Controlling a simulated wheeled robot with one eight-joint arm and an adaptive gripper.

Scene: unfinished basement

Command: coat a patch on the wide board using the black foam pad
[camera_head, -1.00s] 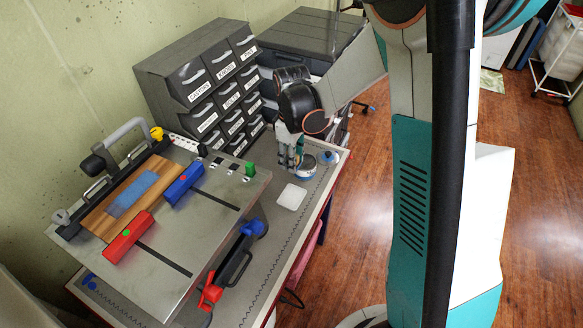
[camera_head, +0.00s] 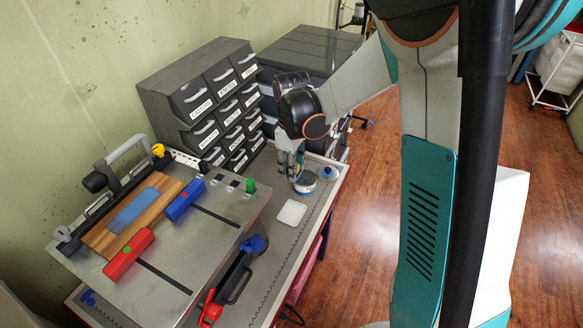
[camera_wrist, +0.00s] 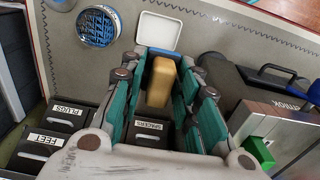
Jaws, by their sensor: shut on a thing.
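The wide board (camera_head: 102,238) is wooden and lies on the metal plate at the left in the head view, with a translucent blue patch (camera_head: 132,209) across its middle. My gripper (camera_head: 291,170) is at the right end of the bench, pointing down near a round container. In the wrist view my gripper (camera_wrist: 160,85) is shut on a tan block (camera_wrist: 161,82), which looks like a handle. No black foam shows on it; its underside is hidden. A white shallow tray (camera_head: 291,212) lies close by on the bench and also shows in the wrist view (camera_wrist: 157,32).
The round container (camera_head: 305,182) holds blue pieces in the wrist view (camera_wrist: 96,27). A black clamp (camera_head: 238,278) lies in front of the plate (camera_head: 205,240). Labelled drawers (camera_head: 205,100) stand behind.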

